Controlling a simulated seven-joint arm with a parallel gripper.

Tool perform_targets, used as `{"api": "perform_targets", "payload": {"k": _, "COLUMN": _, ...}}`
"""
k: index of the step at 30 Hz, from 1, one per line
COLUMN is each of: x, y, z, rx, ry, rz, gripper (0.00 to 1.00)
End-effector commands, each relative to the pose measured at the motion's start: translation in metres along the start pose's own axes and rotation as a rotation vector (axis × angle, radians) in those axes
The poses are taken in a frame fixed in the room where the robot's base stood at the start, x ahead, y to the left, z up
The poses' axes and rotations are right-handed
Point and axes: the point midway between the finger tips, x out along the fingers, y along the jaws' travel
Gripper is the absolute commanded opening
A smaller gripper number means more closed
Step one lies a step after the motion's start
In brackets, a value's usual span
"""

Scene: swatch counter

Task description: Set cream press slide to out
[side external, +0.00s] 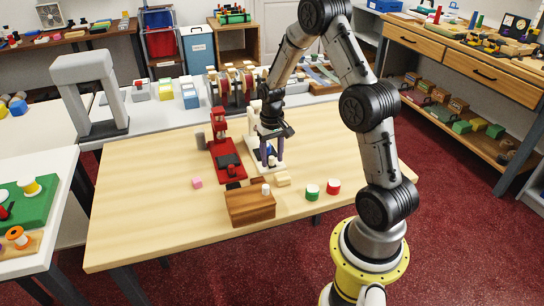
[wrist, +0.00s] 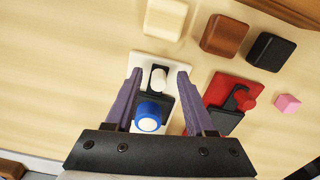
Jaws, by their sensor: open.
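The cream press (side external: 279,168) stands near the middle of the table, its upright partly behind my gripper. In the wrist view, its pale base (wrist: 140,64) has a dark strip carrying a cream slide knob (wrist: 158,80). A blue cylinder with a white top (wrist: 149,116) sits just behind the knob, nearer my wrist. My gripper (side external: 269,163) is low over the press, pointing down. In the wrist view my gripper (wrist: 159,76) is open, one finger on each side of the knob, with gaps showing. I cannot tell the fingertips' exact height.
A red press (side external: 228,172) stands close on the left; its red knob (wrist: 244,99) shows in the wrist view. The table's left side is clear.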

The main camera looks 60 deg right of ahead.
Motion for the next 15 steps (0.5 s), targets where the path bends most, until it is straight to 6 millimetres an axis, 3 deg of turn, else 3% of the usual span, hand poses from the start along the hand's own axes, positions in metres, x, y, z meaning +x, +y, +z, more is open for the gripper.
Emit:
{"api": "perform_targets", "payload": {"k": 8, "x": -0.010, "y": 0.000, "z": -0.001, "rx": 0.000, "ry": 0.004, "rz": 0.000, "gripper": 0.55}}
{"api": "perform_targets", "payload": {"k": 15, "x": -0.056, "y": 0.000, "z": -0.002, "rx": 0.000, "ry": 0.008, "rz": 0.000, "gripper": 0.55}}
